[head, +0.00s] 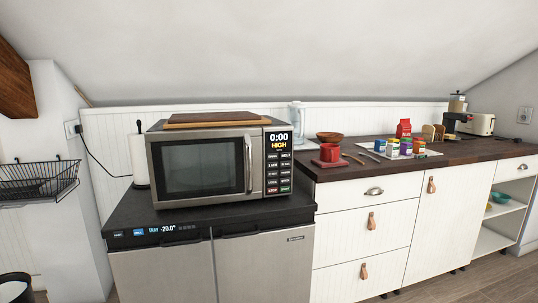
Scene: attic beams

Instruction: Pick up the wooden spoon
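A thin brown utensil (353,158), which looks like the wooden spoon, lies flat on the dark wooden countertop (470,151). It is just right of a red mug (330,152) on a red square base. A greyish utensil (369,157) lies close to its right. Both are small in the head view, so their exact shape is hard to tell. My gripper is not in view.
A microwave (208,165) with a wooden board (213,119) on top stands on a low fridge (265,265), left of the counter. Several small cartons stand on a pale tray (372,154). A brown bowl (330,136) sits behind the mug. Floor (490,285) shows at lower right.

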